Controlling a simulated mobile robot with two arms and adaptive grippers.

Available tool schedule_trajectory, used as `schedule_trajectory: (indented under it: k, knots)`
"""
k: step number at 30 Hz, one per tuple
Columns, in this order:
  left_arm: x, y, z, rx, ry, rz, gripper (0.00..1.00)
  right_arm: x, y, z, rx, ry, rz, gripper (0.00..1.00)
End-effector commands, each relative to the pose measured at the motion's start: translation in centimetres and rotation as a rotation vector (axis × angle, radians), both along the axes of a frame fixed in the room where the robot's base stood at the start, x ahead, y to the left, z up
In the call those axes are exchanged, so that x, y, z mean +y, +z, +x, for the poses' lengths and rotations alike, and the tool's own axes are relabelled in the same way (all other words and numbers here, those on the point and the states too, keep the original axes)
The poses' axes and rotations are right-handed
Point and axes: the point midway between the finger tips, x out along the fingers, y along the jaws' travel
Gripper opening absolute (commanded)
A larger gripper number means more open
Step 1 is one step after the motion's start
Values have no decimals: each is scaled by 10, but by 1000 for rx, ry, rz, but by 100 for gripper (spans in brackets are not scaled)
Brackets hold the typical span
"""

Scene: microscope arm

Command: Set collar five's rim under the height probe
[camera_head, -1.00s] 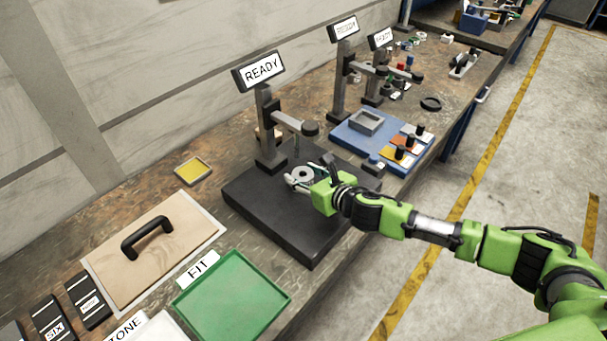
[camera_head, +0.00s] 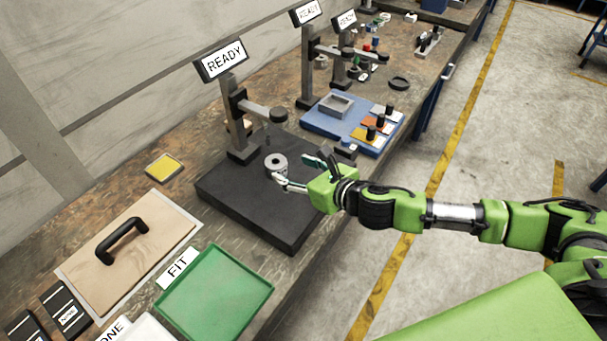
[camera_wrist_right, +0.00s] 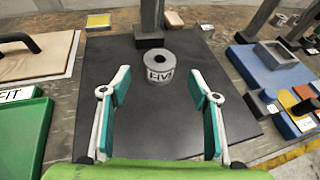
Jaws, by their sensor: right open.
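Collar five (camera_head: 276,163) is a grey ring with a centre hole and stands upright on the dark base plate (camera_head: 225,188) of the nearest stand. In the right wrist view the collar (camera_wrist_right: 159,74) shows a label that reads like "FIVE". The height probe (camera_head: 278,116) is at the end of the stand's arm, above the plate near the collar; I cannot tell if it is over the rim. My right gripper (camera_head: 297,172) is open and empty, with a gap between its fingertips (camera_wrist_right: 160,85) and the collar. My left gripper is not in view.
The stand's screen (camera_head: 221,61) reads READY. A blue tray (camera_head: 340,132) with a grey block and coloured pads lies beyond the plate. A green FIT tray (camera_head: 215,293), a handled wooden board (camera_head: 150,250) and a yellow dish (camera_head: 164,167) lie on the near side.

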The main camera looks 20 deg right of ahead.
Motion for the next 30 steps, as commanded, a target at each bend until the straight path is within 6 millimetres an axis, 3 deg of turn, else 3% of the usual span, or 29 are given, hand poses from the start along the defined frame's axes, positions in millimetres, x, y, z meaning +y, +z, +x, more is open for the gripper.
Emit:
schedule_trajectory:
  k: [3,9,30]
  knots:
    - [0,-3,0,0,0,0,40,-7,5,-15,0,2,-2,56]
    - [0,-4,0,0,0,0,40,-11,12,-28,0,1,0,56]
    - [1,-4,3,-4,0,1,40,-12,13,-29,0,1,0,56]
